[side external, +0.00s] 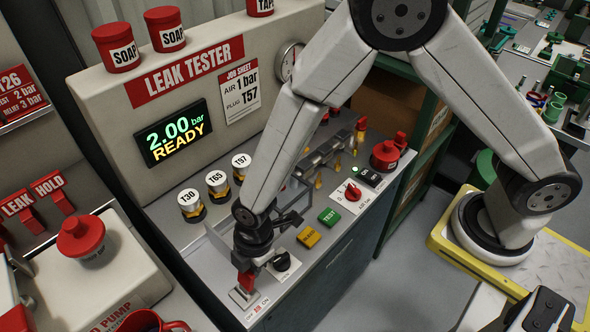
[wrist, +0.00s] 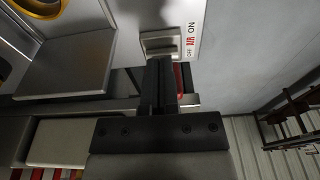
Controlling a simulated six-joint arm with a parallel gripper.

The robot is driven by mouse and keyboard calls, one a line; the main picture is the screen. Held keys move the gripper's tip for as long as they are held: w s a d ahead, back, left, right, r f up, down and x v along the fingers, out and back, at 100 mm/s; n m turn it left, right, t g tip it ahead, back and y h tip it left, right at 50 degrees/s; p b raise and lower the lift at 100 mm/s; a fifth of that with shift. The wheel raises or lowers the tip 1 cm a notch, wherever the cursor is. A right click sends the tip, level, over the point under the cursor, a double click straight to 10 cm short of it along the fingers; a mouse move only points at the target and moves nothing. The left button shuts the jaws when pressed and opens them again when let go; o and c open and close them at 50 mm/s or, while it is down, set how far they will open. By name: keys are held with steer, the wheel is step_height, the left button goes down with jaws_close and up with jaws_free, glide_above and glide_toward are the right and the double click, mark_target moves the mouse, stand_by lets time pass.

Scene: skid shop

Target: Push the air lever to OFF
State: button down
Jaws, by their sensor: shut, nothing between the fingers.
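The red air lever (side external: 246,280) stands on a metal plate (side external: 238,296) at the front corner of the leak tester bench. The OFF AIR ON label (side external: 258,306) lies beside it. My gripper (side external: 249,268) is shut and empty, pointing down right at the lever. In the wrist view, the shut fingers (wrist: 160,66) reach the plate's lower edge (wrist: 161,42), with the OFF end of the label (wrist: 191,40) nearer to them than ON. A strip of the red lever (wrist: 180,78) shows beside the fingers; most is hidden. I cannot tell its exact tilt or contact.
A black knob (side external: 282,261), a yellow button (side external: 309,236) and a green TEST button (side external: 329,216) sit close on the bench. A clear guard (side external: 222,243) stands behind my gripper. The display (side external: 174,132) reads 2.00 bar READY. Labelled plugs (side external: 217,182) stand behind.

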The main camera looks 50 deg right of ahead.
steer(key=shift+a, duration=1.05)
steer(key=shift+d, duration=0.15)
steer(key=shift+d, duration=0.6)
steer(key=shift+r, duration=0.15)
step_height(320, 180, up, 8)
stand_by(1.2)
